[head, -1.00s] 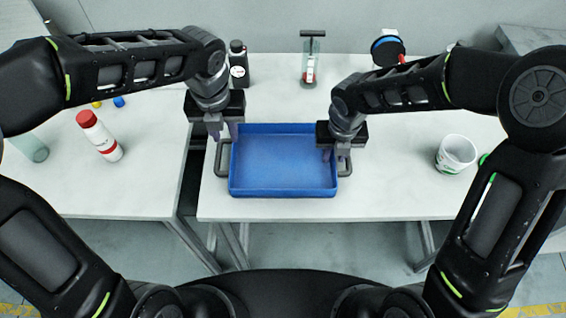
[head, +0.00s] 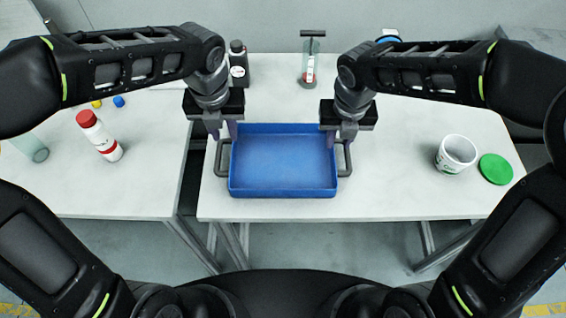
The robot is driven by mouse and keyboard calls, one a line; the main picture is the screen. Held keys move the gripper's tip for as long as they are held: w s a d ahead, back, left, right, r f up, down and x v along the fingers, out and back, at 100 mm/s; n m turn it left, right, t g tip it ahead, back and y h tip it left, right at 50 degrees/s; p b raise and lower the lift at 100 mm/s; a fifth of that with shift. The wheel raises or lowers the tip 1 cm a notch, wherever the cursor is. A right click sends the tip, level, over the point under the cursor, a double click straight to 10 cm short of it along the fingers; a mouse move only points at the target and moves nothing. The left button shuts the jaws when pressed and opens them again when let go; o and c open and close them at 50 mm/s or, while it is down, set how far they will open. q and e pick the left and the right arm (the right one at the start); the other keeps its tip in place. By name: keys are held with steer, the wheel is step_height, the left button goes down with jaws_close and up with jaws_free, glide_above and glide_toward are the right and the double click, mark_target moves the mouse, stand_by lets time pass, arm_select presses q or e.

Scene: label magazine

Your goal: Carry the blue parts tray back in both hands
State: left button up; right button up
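The blue parts tray (head: 283,192) sits on the right-hand table near its front edge and looks empty. It has a dark grey handle on each side: the left handle (head: 220,168) and the right handle (head: 347,165). My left gripper (head: 223,132) is open, its fingers pointing down at the far end of the left handle. My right gripper (head: 339,140) is open, its fingers pointing down at the far end of the right handle. I cannot tell whether the fingers reach down around the handles.
A white cup (head: 456,154) and a green lid (head: 495,169) lie to the right of the tray. A black bottle (head: 238,62) and a clear dispenser (head: 310,62) stand behind. A red-capped bottle (head: 100,137) is on the left table (head: 110,190). A gap separates the tables.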

steer(key=r, duration=0.4)
steer(key=shift+s+r, duration=0.2)
steer(key=shift+s, duration=0.1)
steer(key=shift+s+f, duration=0.1)
